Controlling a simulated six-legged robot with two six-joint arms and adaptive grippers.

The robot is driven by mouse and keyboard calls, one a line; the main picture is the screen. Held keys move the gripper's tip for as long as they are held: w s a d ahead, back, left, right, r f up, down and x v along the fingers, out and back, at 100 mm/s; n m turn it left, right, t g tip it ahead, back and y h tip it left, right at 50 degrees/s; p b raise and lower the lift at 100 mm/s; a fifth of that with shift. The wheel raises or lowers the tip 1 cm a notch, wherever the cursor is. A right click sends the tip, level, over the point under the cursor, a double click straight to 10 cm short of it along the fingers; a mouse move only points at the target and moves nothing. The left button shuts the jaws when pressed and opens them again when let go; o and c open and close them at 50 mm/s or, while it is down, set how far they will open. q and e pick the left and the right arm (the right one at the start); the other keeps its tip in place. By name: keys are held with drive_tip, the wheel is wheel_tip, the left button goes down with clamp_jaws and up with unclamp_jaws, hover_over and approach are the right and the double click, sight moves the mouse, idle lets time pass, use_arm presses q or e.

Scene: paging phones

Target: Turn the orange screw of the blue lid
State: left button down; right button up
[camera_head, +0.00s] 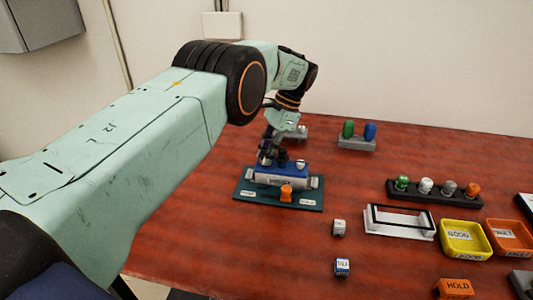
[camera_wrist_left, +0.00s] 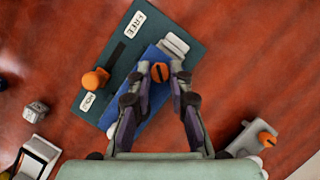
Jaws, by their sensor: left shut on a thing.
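The blue lid (camera_head: 297,169) sits on a light box on a dark teal board (camera_head: 250,196); the lid also shows in the left wrist view (camera_wrist_left: 150,54). The orange screw (camera_wrist_left: 160,72), with a dark slot across its top, stands on the lid. My left gripper (camera_head: 266,160) comes down over the lid's left part; in the left wrist view its fingertips (camera_wrist_left: 161,72) are on both sides of the screw, shut on it. In the head view the gripper hides the screw. My right gripper is in neither view.
An orange knob (camera_head: 286,193) stands on the board's front, by white labels. Behind are a grey block (camera_head: 356,143) with green and blue pieces. To the right are a rack (camera_head: 435,196), a white frame (camera_head: 400,230), yellow tray (camera_head: 444,250) and cubes (camera_head: 339,228). The front-left table is clear.

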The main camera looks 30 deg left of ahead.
use_arm(q)
drive_tip(key=c, duration=1.2)
unclamp_jaws()
